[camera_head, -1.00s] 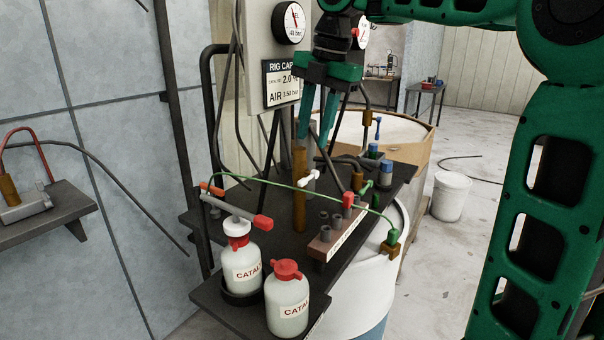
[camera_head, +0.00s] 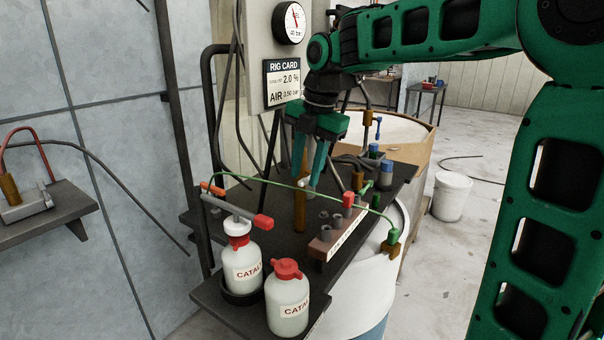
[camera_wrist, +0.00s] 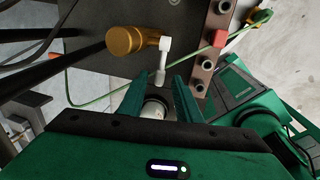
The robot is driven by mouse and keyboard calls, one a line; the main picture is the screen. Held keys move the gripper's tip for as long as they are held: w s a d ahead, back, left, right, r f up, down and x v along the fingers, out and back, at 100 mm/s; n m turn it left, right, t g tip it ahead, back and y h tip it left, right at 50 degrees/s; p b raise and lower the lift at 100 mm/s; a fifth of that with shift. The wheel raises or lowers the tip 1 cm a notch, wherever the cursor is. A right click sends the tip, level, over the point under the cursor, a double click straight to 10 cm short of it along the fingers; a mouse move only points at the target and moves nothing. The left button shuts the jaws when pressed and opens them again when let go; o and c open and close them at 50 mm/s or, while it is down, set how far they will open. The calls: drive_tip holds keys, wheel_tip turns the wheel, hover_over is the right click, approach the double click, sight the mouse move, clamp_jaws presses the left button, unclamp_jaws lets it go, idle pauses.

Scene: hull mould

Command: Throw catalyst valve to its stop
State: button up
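A white lever-shaped handle (camera_wrist: 163,58) stands out from the side of a brass post (camera_wrist: 124,40) in the wrist view. I take it as the catalyst valve, though no label on it is readable. The brass post (camera_head: 299,212) rises from the dark bench in the head view, where only a small white bit of the handle (camera_head: 302,183) shows between my fingers. My gripper (camera_head: 307,182) points down beside the post. In the wrist view its fingers (camera_wrist: 160,82) are apart, with the handle's lower end between their tips. Contact cannot be told.
A white bucket (camera_head: 452,196) stands on open floor.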

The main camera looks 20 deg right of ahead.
drive_tip(key=shift+f, duration=0.35)
drive_tip(key=shift+c, duration=0.7)
clamp_jaws()
drive_tip(key=shift+a, duration=0.25)
drive_tip(key=shift+d, duration=0.25)
